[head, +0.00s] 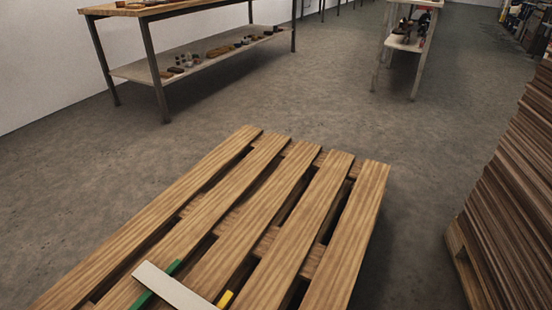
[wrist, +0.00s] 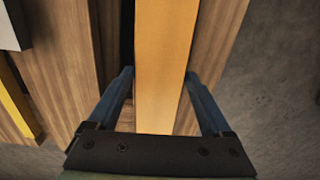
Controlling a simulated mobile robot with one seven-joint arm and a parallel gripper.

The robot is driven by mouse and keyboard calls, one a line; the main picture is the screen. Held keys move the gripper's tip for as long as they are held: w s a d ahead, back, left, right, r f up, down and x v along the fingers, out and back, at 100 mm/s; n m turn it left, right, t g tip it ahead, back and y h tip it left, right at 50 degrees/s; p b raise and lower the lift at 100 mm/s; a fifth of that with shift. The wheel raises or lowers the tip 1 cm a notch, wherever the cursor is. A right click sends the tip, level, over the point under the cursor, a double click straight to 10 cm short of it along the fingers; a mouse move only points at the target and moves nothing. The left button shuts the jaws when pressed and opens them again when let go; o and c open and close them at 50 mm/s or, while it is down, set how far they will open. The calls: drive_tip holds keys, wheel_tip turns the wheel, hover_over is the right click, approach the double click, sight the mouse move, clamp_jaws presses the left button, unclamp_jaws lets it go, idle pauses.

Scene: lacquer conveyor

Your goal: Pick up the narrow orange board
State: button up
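The narrow orange board (wrist: 163,60) runs up the middle of the wrist view, lying over the wooden pallet slats. Its near end passes behind the body of my gripper (wrist: 160,78). My gripper's two blue fingers are spread apart, one on each side of the board. The right fingertip looks very close to the board's edge, and a thin dark gap shows beside the left one. I cannot tell whether either finger touches it. Neither my gripper nor the orange board can be made out in the head view.
The wooden pallet (head: 278,202) bears a white board (head: 172,287), a green board (head: 140,300) and a yellow piece (head: 225,299). A stack of brown boards (head: 515,190) stands right. A workbench (head: 150,72) and a small table (head: 404,42) stand behind; floor between is clear.

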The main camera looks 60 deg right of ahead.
drive_tip(key=c, duration=1.2)
